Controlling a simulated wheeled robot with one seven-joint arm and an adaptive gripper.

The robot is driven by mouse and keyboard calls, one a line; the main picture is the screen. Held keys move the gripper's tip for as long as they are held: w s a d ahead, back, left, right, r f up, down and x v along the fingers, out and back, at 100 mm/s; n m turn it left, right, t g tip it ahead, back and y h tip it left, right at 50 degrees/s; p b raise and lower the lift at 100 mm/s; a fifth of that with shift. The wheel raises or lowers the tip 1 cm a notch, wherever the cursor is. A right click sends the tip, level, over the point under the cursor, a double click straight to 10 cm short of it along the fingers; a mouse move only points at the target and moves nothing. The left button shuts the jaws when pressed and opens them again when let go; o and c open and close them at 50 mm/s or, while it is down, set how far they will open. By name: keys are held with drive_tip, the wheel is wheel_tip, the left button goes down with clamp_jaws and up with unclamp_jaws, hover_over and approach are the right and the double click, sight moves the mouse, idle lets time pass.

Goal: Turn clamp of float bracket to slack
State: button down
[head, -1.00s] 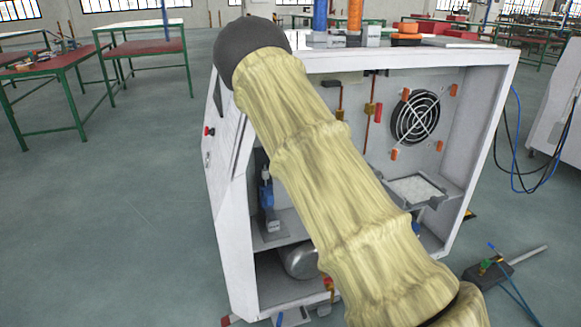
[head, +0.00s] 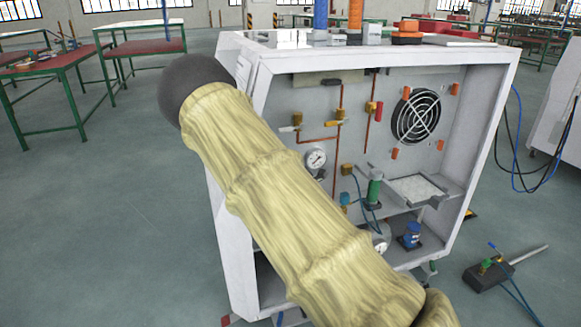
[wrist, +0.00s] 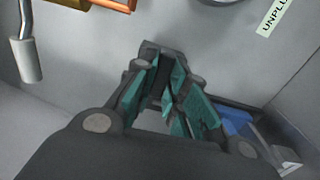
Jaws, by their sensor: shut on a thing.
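My gripper (wrist: 165,105) shows in the wrist view with its teal finger pads close together. It is shut on a small part between the pads, which I take to be the clamp; the fingers hide most of it. A blue part (wrist: 236,121) on a grey piece lies just right of the fingers; I cannot tell whether it belongs to the float bracket. In the head view my tan-sleeved arm covers the left inside of the white cabinet (head: 234,245), and my gripper and the float bracket are hidden there.
The wrist view shows a light-handled lever (wrist: 27,60), a copper pipe (wrist: 100,4) and a label (wrist: 274,14) on the grey wall. In the head view, a gauge (head: 316,159), a green cylinder (head: 375,187) and a fan (head: 415,116) sit inside the cabinet. Open floor lies left.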

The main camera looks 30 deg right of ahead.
drive_tip(key=shift+f, duration=0.1)
drive_tip(key=c, duration=1.4)
unclamp_jaws()
drive_tip(key=shift+c, duration=0.2)
drive_tip(key=v, duration=1.2)
